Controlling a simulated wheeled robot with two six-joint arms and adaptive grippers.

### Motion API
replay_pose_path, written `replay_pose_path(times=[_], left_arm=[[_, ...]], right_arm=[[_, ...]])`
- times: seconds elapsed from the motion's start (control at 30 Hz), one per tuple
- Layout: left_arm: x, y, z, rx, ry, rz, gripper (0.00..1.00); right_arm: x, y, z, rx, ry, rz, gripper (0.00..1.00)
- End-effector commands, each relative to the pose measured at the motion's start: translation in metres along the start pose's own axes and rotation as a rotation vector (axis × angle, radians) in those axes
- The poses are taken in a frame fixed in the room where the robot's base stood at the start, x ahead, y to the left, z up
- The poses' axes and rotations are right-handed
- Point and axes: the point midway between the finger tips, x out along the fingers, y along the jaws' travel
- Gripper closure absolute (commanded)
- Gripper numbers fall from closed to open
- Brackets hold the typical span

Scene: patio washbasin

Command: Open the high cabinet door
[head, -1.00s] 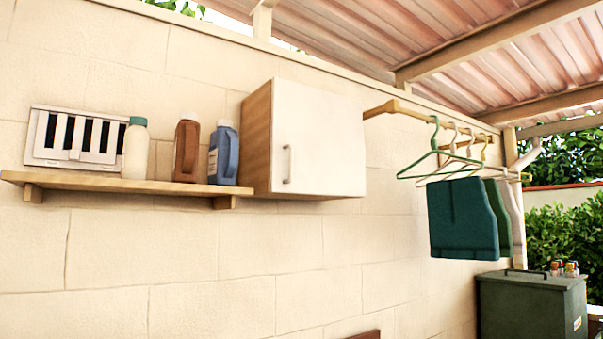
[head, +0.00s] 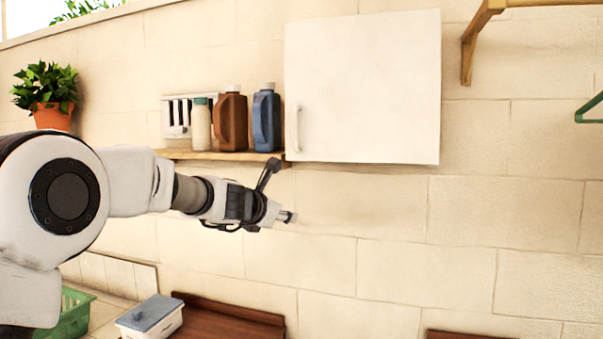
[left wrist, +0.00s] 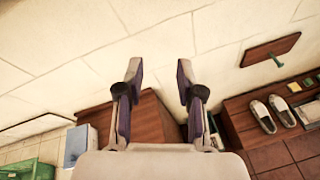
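The high cabinet's white door (head: 365,90) is shut flat on the wall in the head view. Its vertical metal handle (head: 296,129) is near the door's lower left edge. My left gripper (head: 281,190) is below and slightly left of the handle, apart from it. In the left wrist view, the left gripper (left wrist: 158,80) has its two fingers spread wide with nothing between them, facing the wall. The cabinet is not in the left wrist view. My right gripper is in neither view.
A shelf (head: 215,156) with a brown bottle (head: 231,122) and a blue bottle (head: 266,118) adjoins the cabinet's left side. A wooden bracket (head: 471,48) is to the right. Below are a green basket (head: 75,312) and a lidded box (head: 150,316). The wall under the cabinet is bare.

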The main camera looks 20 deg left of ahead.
Motion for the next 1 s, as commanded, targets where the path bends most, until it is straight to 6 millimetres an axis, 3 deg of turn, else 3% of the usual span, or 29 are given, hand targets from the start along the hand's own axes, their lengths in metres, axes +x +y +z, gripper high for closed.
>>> replay_pose_path(times=[0.03,0.1,0.23,0.37,0.7,1.0], left_arm=[[-0.024,0.018,0.060,-0.089,-0.097,0.006,0.63],[-0.050,0.033,0.116,-0.201,-0.212,-0.003,0.63],[-0.079,0.045,0.167,-0.306,-0.324,-0.023,0.63],[-0.074,0.048,0.180,-0.325,-0.342,-0.029,0.63],[-0.017,0.049,0.200,-0.321,-0.338,-0.028,0.63],[-0.009,0.048,0.197,-0.320,-0.338,-0.027,0.63]], right_arm=[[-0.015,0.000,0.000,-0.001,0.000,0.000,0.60],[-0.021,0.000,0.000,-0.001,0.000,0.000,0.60],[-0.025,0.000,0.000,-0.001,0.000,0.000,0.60],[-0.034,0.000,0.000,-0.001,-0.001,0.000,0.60],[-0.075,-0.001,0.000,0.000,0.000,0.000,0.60],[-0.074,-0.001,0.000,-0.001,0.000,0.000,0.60]])
